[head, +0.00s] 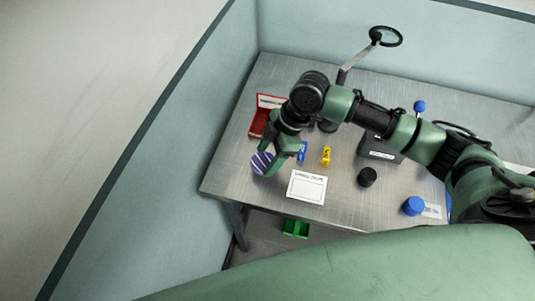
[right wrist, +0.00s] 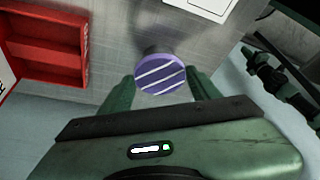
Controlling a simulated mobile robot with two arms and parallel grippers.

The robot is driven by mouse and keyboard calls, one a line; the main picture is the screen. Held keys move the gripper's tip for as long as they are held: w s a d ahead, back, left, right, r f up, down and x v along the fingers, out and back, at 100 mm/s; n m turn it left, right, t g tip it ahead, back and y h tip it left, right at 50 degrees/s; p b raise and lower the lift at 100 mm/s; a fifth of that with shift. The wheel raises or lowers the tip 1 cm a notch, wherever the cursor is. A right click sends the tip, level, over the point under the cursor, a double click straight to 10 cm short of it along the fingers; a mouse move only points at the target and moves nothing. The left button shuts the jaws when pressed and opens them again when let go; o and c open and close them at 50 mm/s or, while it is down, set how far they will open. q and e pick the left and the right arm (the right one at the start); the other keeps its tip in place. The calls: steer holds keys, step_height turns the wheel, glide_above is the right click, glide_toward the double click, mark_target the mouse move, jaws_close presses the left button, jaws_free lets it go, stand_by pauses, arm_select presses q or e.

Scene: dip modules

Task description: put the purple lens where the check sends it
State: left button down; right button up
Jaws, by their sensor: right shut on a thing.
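The purple lens (head: 262,163) is a round disc with white diagonal stripes. It sits between the fingers of my right gripper (head: 269,168) near the left front edge of the table. In the right wrist view the lens (right wrist: 160,74) shows face-on at the fingertips of the gripper (right wrist: 160,90), which is shut on it. A red tray (head: 259,122) lies behind the gripper, partly hidden by my arm; it also shows in the right wrist view (right wrist: 45,45). A white printed card (head: 307,187) lies right of the lens. My left gripper is not in view.
Blue (head: 302,152) and yellow (head: 326,156) small pieces stand near the card. A black knob (head: 367,176), a blue disc (head: 413,206) and a dark device (head: 380,147) are further right. A stand with a ring (head: 386,37) rises at the back. A green bin (head: 296,229) is below the table.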

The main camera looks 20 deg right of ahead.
steer(key=shift+f, duration=0.1)
steer(key=o, duration=1.3)
steer(key=b+v, duration=0.1)
steer(key=v, duration=1.1)
steer(key=shift+b, duration=0.35)
